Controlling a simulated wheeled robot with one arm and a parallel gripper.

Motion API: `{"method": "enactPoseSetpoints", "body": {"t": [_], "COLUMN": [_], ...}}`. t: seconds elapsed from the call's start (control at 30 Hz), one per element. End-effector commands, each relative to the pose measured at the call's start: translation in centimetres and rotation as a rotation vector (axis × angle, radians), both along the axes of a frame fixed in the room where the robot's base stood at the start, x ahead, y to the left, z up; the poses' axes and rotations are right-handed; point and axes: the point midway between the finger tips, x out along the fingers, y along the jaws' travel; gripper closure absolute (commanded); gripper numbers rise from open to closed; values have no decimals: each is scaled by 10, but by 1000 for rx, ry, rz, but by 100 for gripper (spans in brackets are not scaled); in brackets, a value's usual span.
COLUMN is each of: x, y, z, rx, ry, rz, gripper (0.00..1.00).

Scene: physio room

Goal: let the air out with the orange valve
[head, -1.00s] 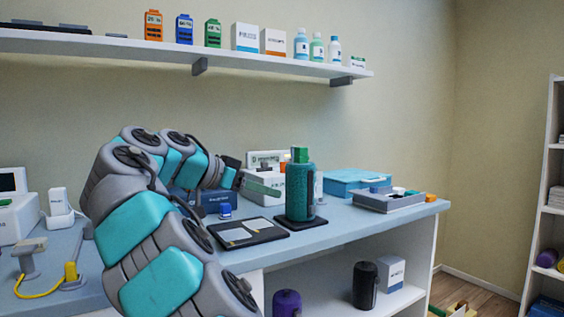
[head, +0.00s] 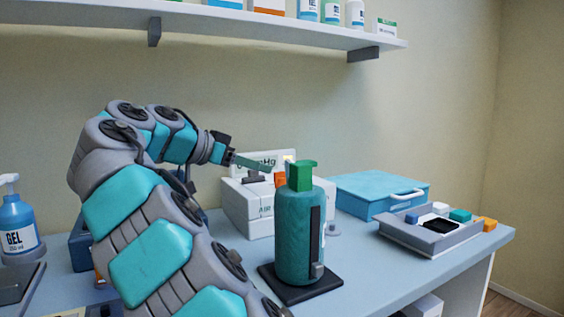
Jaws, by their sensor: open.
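An orange piece (head: 280,179), which looks like the orange valve, shows by the white unit marked AIR. My gripper (head: 258,165) is open and empty, reaching in from the left just above the unit. It is up and left of the orange piece and appears apart from it. Its fingers are seen edge-on, so the depth gap is hard to tell.
The dark teal cylinder (head: 298,235) with a green top (head: 301,175) stands upright on a black pad in front of the unit. A blue case (head: 378,194) and a grey tray (head: 440,237) of small items lie to the right. A gel bottle (head: 17,226) stands left.

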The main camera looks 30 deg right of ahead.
Motion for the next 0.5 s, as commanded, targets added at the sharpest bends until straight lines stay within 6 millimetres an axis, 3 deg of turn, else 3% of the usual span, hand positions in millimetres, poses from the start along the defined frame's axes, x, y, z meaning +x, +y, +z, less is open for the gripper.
{"method": "enactPoseSetpoints", "body": {"t": [0.27,0.5], "x": [2,8], "y": [-12,-43], "z": [-5,-20], "rx": [1,1], "ry": [1,3], "rz": [-3,-4], "gripper": [57,57]}}
